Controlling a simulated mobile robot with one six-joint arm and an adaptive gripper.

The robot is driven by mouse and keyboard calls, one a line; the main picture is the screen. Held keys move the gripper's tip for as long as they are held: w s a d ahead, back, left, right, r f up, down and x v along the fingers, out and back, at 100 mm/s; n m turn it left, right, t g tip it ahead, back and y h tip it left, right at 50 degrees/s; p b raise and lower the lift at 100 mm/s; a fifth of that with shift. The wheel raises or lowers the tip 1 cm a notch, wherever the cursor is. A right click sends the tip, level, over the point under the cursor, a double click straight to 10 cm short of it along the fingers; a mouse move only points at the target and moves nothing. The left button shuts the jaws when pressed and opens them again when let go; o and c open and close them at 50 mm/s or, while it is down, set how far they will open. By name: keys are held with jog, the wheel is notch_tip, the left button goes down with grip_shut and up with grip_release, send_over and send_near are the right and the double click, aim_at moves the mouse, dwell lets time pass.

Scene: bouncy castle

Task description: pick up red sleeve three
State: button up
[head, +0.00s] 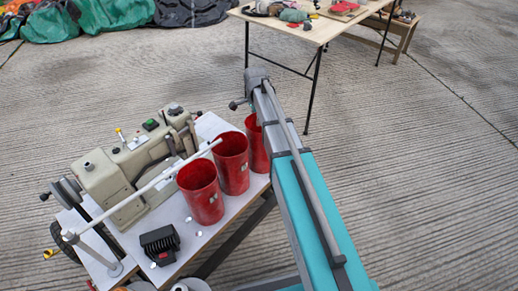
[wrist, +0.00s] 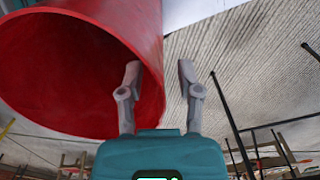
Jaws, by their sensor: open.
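Three red sleeves stand upright in a row on a light tabletop in the head view: a near one (head: 201,194), a middle one (head: 231,165) and a far one (head: 255,148), partly hidden by my arm. Small marks on the sleeves are too small to read. In the wrist view a large red sleeve (wrist: 110,15) fills the upper left, its round opening facing the camera. My gripper (wrist: 158,70) is open; the left finger overlaps the opening and the right finger is outside, with the rim's wall between them. I cannot tell whether either finger touches. The head view hides the gripper.
A beige sewing machine (head: 120,175) with a pale rod reaching across the near sleeve stands left of the row. A wooden table (head: 320,32) with clutter is behind. Concrete floor is clear at right.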

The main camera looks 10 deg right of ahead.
jog(key=shift+f, duration=0.45)
dwell(0.3)
grip_shut()
